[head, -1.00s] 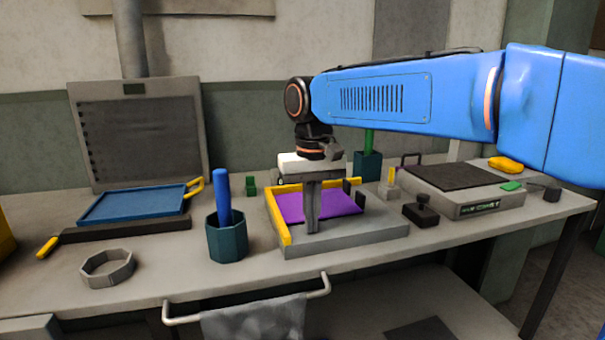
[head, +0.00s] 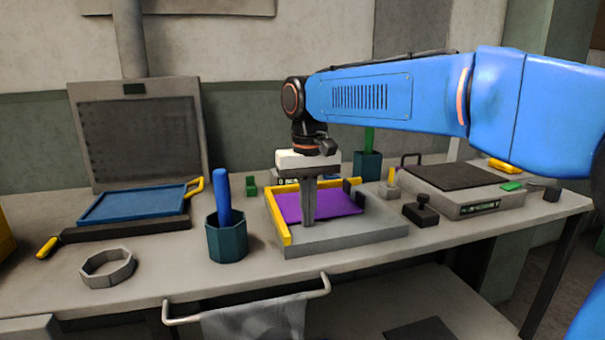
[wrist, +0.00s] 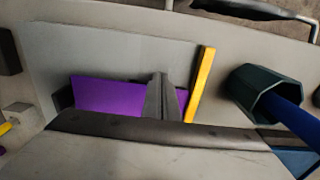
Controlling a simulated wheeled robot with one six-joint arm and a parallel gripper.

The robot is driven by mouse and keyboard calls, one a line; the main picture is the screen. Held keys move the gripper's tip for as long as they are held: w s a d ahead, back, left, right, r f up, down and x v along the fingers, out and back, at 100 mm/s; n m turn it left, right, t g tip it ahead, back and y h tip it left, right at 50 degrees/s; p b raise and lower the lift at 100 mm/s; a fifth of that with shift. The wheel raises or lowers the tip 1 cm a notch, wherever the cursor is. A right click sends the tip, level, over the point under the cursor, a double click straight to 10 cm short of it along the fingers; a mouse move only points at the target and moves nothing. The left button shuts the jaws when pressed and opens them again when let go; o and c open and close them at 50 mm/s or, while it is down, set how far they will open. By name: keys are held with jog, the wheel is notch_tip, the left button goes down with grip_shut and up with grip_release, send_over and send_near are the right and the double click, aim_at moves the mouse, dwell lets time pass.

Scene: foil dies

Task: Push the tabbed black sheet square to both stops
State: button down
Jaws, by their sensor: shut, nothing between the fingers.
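A purple sheet (head: 335,204) lies flat on a grey plate (head: 345,238); I see no black sheet on this plate. Two small black upright pieces (head: 348,191) stand at the sheet's right side. Yellow stops line the plate's left side (head: 277,216) and its back. The sheet's left edge lies close to the left stop; I cannot tell if they touch. My gripper (head: 308,222) is shut and empty, fingers pointing down at the sheet's front edge, near its left end. The wrist view shows the fingers (wrist: 160,98) over the sheet (wrist: 105,97), near the yellow stop (wrist: 202,82).
A teal cup (head: 227,240) with a blue rod stands left of the plate. A grey ring (head: 107,268) lies farther left. A black knobbed block (head: 420,212) and a device with a dark top (head: 450,176) stand to the right. The plate's front right is bare.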

jog(key=shift+w+a, duration=0.15)
jog(key=shift+w, duration=0.45)
jog(key=shift+w+a, duration=0.1)
jog(key=shift+w, duration=0.15)
jog(key=shift+s, duration=0.1)
jog(key=shift+s, duration=0.5)
notch_tip(320, 180, up, 8)
jog(key=shift+d, duration=0.2)
dwell(0.6)
jog(key=shift+d, duration=0.1)
jog(key=w+d+f, duration=0.1)
jog(key=d, duration=0.9)
jog(key=shift+w+d+f, duration=0.1)
jog(key=shift+f, duration=1.5)
jog(key=shift+w+d+f, duration=0.1)
jog(key=shift+f, duration=1.5)
